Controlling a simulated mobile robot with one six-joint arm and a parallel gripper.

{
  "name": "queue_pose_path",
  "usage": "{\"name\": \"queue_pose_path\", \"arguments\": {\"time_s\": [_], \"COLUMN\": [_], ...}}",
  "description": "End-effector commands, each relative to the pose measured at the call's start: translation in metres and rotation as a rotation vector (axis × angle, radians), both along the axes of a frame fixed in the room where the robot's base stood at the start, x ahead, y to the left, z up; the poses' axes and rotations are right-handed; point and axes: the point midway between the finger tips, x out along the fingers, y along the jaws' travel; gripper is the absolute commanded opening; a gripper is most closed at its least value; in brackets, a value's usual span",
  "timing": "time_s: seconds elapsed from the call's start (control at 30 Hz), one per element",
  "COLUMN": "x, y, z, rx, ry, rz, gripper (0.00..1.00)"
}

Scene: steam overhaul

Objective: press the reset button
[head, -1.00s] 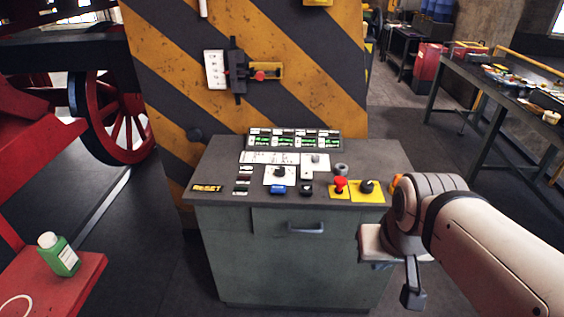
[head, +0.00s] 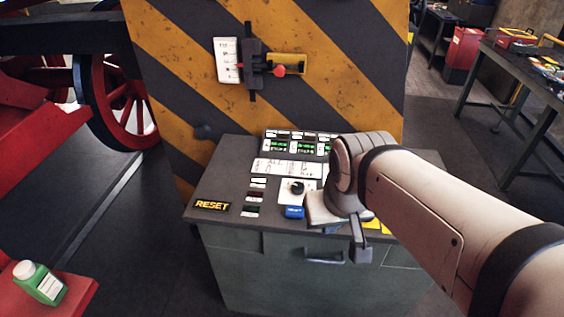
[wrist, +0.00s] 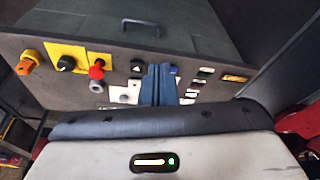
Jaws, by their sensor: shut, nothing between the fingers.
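The control console (head: 225,185) stands in the middle of the head view. A black plate with yellow RESET lettering (head: 212,205) lies at its front left corner; it shows in the wrist view (wrist: 236,78) at right. A blue button (head: 293,211) sits near the front edge, just left of my gripper; its white lettering is too small to read. In the wrist view the blue button (wrist: 174,70) shows right beside the fingertips. My gripper (wrist: 160,68) is shut and empty, pointing at the console's front part. Contact cannot be told. My arm hides the console's right side.
A black knob (head: 297,187) on a white plate and green-lit displays (head: 280,147) are behind the blue button. In the wrist view, a red mushroom button (wrist: 96,72) is left of my fingers. A striped pillar (head: 340,110) with a lever panel rises behind the console.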

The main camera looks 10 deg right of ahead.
Motion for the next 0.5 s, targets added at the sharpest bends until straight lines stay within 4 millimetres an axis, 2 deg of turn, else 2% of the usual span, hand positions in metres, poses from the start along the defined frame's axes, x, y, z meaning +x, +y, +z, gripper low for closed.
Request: {"name": "queue_pose_path", "arguments": {"time_s": [0.4,0.5], "x": [0.0,0.01], "y": [0.0,0.0], "z": [0.0,-0.004], "rx": [0.0,0.001], "ry": [0.001,0.003], "rz": [-0.001,-0.016], "gripper": [0.0,0.0]}}
